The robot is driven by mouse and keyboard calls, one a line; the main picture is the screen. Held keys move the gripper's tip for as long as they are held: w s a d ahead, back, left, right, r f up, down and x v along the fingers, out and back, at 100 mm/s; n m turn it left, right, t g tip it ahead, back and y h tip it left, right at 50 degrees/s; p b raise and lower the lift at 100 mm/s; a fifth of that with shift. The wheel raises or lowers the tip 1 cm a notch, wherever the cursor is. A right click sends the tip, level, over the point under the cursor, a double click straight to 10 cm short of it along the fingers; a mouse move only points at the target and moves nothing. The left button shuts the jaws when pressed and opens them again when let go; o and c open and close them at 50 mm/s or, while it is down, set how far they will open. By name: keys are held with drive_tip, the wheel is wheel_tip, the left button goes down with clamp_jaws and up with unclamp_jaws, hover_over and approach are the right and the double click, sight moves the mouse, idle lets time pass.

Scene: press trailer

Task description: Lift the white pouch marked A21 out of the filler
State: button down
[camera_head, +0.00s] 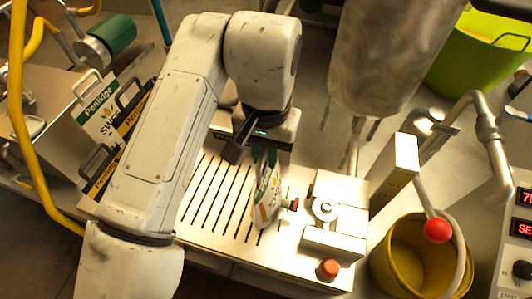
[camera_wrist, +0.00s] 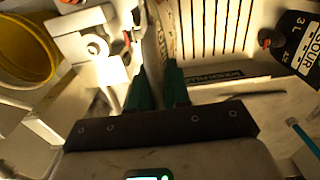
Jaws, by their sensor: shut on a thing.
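A white pouch (camera_head: 267,195) with green and yellow print stands upright over the slotted plate of the filler (camera_head: 212,205). Its right side is close to the filler's pale block and round fitting (camera_head: 325,208); I cannot tell whether they touch. The marking A21 is not readable. My gripper (camera_wrist: 157,82) is shut on the pouch, with one green finger on each side of it in the wrist view. The pouch (camera_wrist: 161,35) shows there only as a narrow pale strip. In the head view the gripper's body hides the pouch's top.
A red-orange knob (camera_head: 328,269) sits at the filler's front edge. A lever with a red ball (camera_head: 438,230) and a yellow bucket (camera_head: 415,262) stand to the right. A metal hopper (camera_head: 388,60) hangs close behind. Printed bags (camera_head: 100,112) stand at the left.

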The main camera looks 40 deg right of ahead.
wheel_tip(320, 180, up, 16)
drive_tip(key=p, duration=0.5)
drive_tip(key=shift+f, duration=0.1)
